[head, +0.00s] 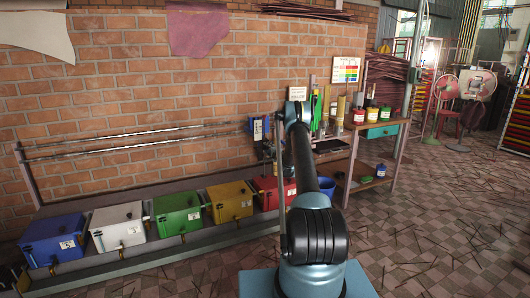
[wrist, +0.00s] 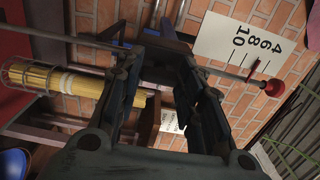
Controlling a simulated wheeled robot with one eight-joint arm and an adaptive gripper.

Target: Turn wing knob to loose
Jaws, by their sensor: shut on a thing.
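In the wrist view my gripper (wrist: 158,68) reaches up from the lower edge, its two dark fingers closed on a dark piece between their tips. I take this piece to be the wing knob (wrist: 160,66); its wings are mostly hidden and I cannot tell its angle. A blue part (wrist: 172,38) lies just behind the fingertips. A white scale plate (wrist: 247,45) with numbers and a small red pointer is to the right. In the head view my arm hides the gripper and knob; a blue machine part (head: 258,128) shows left of the arm.
A caged yellow bundle (wrist: 75,82) is at left. In the head view, coloured boxes (head: 180,215) line the wall, and a wooden table (head: 375,130) stands at right. The right floor is open, with scattered sticks.

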